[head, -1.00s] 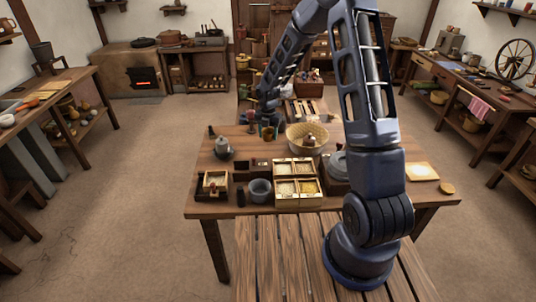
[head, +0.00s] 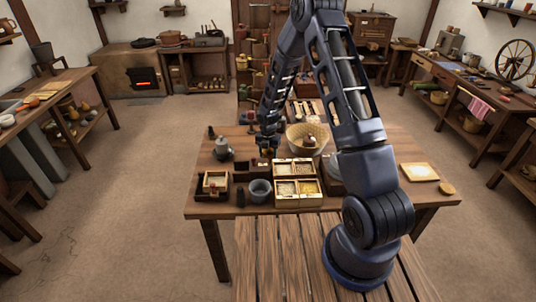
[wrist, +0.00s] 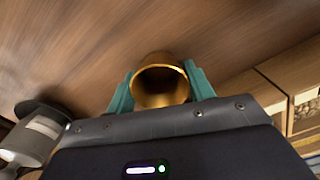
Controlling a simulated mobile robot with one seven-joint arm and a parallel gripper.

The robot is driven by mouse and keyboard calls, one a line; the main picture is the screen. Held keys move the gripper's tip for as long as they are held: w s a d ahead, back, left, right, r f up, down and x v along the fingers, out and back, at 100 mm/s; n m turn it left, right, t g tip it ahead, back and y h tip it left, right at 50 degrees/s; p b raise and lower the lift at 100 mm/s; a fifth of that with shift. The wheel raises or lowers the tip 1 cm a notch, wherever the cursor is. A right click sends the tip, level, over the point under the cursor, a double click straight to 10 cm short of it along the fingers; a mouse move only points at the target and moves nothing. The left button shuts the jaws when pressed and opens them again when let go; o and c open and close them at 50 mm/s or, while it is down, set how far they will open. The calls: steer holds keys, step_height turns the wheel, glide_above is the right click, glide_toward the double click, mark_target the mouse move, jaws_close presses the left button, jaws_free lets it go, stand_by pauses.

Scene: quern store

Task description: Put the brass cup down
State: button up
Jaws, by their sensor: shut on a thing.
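The brass cup (wrist: 160,82) is between the two teal fingers of my gripper (wrist: 160,88) in the wrist view, one finger at each side. My gripper is shut on it. The cup's round mouth faces the wrist camera. In the head view my gripper (head: 267,146) is over the middle of the wooden table (head: 235,185), behind the compartment box. There the cup (head: 267,153) shows only as a small golden patch below the gripper, mostly hidden. I cannot tell whether its base touches the table.
A grey pot (head: 223,150) stands to the left; it also shows in the wrist view (wrist: 38,138). A grey-blue bowl (head: 260,190) stands near the front edge.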

steer(key=shift+f, duration=0.1)
steer(key=o, duration=1)
